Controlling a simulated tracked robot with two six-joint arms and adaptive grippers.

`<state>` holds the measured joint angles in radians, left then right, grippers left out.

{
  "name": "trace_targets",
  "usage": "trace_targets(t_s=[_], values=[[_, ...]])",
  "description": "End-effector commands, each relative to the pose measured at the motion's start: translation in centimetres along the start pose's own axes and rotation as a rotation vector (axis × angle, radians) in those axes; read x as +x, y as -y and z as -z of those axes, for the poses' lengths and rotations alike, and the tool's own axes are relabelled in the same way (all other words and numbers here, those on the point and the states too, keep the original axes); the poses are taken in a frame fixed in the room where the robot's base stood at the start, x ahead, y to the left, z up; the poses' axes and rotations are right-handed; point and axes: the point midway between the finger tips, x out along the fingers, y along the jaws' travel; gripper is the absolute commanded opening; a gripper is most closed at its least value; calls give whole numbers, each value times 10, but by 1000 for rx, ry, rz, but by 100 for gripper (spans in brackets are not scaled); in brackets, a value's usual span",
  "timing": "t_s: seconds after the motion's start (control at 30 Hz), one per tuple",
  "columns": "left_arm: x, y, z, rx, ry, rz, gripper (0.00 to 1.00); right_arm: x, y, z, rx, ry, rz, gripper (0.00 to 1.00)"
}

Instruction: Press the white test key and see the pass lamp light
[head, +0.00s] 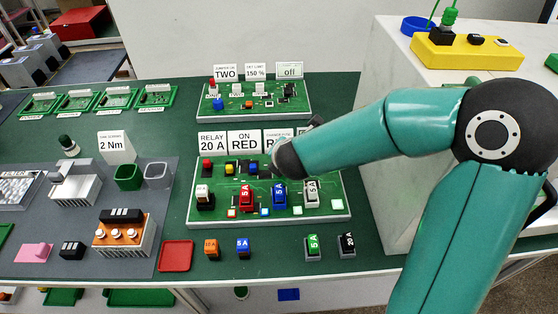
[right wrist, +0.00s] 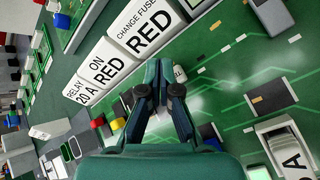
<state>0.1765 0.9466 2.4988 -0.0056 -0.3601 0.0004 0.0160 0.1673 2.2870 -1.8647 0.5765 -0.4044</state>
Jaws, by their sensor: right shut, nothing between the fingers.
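In the head view, the near green circuit board (head: 328,214) carries fuses and small pads. A pale, whitish square pad (head: 337,204) sits at its front right corner; I cannot read any label on it, so I cannot tell if it is the test key. I cannot make out a lit pass lamp. My right gripper (right wrist: 158,90) is shut and empty over the board in the right wrist view, its fingertips near a small whitish cylinder (right wrist: 180,73). My left gripper is out of view.
Signs such as ON RED (head: 244,142) stand behind the board. A red fuse (head: 246,197), a blue fuse (head: 279,194) and a grey fuse (head: 312,192) stand on it. Loose fuses lie in front, beside a red tray (head: 176,256). A white cabinet (head: 385,70) stands at right.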

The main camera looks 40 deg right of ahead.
Motion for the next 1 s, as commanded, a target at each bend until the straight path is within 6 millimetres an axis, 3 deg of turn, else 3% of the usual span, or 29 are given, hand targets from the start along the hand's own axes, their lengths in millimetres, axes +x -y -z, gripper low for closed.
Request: trace_targets(t_s=[0.27,0.7,1.0], values=[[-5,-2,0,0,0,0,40,-4,-4,-3,0,1,-1,0],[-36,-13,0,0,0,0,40,-34,-25,-25,1,1,-1,0],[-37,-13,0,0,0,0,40,-35,-26,-25,0,0,-1,0]])
